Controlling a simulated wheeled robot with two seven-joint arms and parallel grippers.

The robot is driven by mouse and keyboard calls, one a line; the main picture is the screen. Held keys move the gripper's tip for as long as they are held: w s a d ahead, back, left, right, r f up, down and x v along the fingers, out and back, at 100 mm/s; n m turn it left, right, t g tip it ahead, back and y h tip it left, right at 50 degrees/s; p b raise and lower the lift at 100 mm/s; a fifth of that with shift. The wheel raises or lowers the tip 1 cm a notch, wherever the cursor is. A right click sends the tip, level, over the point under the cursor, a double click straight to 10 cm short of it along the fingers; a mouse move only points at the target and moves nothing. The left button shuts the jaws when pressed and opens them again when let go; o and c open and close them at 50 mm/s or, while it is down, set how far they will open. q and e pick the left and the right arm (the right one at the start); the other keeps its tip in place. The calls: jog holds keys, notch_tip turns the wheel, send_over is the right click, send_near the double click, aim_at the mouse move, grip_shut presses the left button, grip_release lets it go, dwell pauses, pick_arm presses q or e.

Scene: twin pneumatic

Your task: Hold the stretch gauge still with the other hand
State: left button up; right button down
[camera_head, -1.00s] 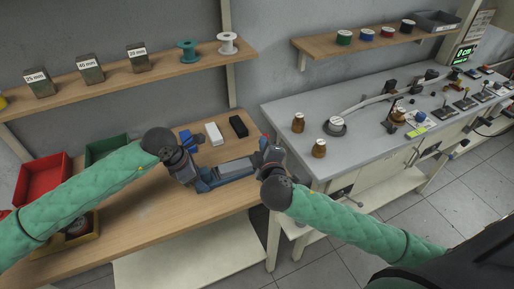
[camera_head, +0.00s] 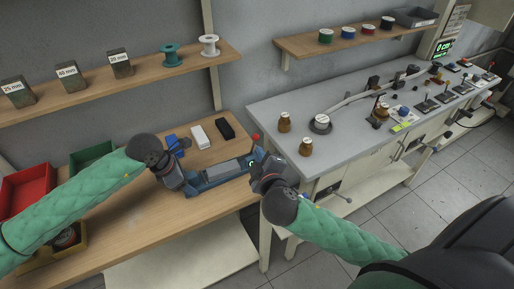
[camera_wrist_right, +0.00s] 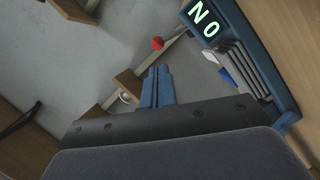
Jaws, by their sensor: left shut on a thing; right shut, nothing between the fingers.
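The stretch gauge (camera_head: 218,173) is a long blue device with a grey block, lying on the wooden bench. Its lit display (camera_head: 251,163) also shows in the right wrist view (camera_wrist_right: 203,20), reading 0 N. A red ball-tipped lever (camera_head: 255,137) stands up at its right end; the ball also shows in the right wrist view (camera_wrist_right: 157,43). My left gripper (camera_head: 186,184) is shut on the gauge at its left end; its fingertips are mostly hidden. My right gripper (camera_head: 258,162) is beside the right end. In the right wrist view its blue fingers (camera_wrist_right: 157,88) are together and empty.
White (camera_head: 201,136), black (camera_head: 225,128) and blue (camera_head: 172,141) pieces lie behind the gauge. Red (camera_head: 24,186) and green (camera_head: 91,157) bins stand left. A grey bench (camera_head: 350,145) with equipment stands right. A shelf (camera_head: 130,85) with labelled blocks and spools is above.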

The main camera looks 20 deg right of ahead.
jog(key=shift+v, duration=0.8)
